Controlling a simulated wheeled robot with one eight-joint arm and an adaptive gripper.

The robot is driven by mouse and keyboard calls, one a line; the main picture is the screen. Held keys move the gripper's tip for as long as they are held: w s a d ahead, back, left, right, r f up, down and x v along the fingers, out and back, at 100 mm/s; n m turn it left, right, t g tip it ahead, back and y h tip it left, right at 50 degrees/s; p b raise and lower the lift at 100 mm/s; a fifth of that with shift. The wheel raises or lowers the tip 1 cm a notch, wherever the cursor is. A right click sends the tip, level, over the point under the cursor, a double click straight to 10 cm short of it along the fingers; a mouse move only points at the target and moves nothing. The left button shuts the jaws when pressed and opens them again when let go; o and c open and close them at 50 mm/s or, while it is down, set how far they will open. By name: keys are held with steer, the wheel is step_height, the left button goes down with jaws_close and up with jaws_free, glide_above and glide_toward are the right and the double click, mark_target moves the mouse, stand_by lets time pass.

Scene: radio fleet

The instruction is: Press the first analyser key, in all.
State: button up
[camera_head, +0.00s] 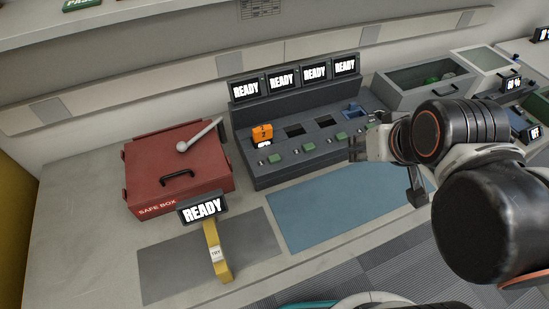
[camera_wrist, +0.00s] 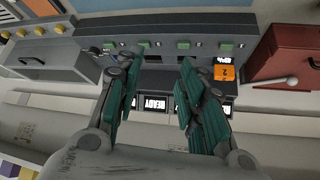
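The dark analyser (camera_head: 262,175) has four bays, a READY screen behind each, and a row of green keys along its front. The leftmost green key (camera_head: 275,158) stands in front of the bay with an orange radio (camera_head: 262,133) marked 2. In the turned wrist view this key (camera_wrist: 227,44) is at the right end of the row. My gripper (camera_head: 357,150) is at the analyser's right front, apart from the leftmost key. The wrist view shows its fingers (camera_wrist: 157,60) spread with nothing between them. The rightmost key is partly hidden near my gripper in the head view.
A red safe box (camera_head: 185,155) with a grey lever stands left of the analyser. A yellow stand (camera_head: 218,260) with a READY screen is in front. A blue mat (camera_head: 325,205) lies clear before the analyser. A grey bin (camera_head: 400,95) stands to its right.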

jaws_close()
stand_by(1.0)
